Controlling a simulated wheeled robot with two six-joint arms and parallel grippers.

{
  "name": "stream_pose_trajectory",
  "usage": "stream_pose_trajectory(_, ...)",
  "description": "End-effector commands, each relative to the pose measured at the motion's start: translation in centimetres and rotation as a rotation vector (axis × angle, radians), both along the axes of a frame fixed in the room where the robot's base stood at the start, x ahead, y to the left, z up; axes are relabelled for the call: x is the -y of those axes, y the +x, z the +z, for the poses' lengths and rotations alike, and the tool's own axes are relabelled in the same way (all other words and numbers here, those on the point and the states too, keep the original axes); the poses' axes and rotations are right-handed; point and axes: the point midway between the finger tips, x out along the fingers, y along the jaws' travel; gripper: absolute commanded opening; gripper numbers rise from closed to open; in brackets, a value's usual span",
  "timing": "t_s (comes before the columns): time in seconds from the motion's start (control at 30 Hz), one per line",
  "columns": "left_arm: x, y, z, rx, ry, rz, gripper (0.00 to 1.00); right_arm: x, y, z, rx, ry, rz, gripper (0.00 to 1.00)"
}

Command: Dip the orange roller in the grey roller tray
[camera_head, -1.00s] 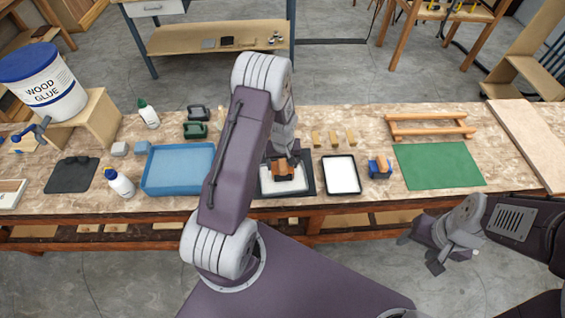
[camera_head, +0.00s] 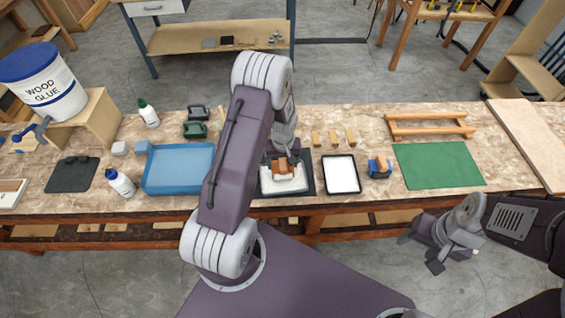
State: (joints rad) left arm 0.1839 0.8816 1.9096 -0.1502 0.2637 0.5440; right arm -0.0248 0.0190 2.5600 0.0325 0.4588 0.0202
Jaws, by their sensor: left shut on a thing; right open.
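My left gripper (camera_head: 284,150) is over the dark grey tray (camera_head: 308,178), shut on the orange roller (camera_head: 284,168). The roller is low over the white contents of the tray, and a white patch shows just below the orange part. I cannot tell how deep the roller sits, since my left arm and gripper hide part of it. My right gripper (camera_head: 437,250) is open and empty, in front of the table at the lower right.
A black-rimmed white tray (camera_head: 341,188) and a small blue holder (camera_head: 380,174) stand just right of the grey tray. A blue tray (camera_head: 178,188) lies to the left. A green mat (camera_head: 438,166) lies further right, with small wooden blocks (camera_head: 333,138) behind.

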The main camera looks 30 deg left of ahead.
Motion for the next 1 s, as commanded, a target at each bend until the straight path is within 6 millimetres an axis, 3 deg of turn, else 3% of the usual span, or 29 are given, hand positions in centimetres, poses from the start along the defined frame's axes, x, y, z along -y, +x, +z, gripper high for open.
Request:
stream_pose_trajectory(0.57,0.0,0.0,6.0,0.001,0.0,0.0,0.42,0.0,0.0,4.7,0.0,0.0,0.0,0.57)
stream_pose_trajectory(1.0,0.0,0.0,5.9,0.0,0.0,0.0,0.42,0.0,0.0,4.6,0.0,0.0,0.0,0.57)
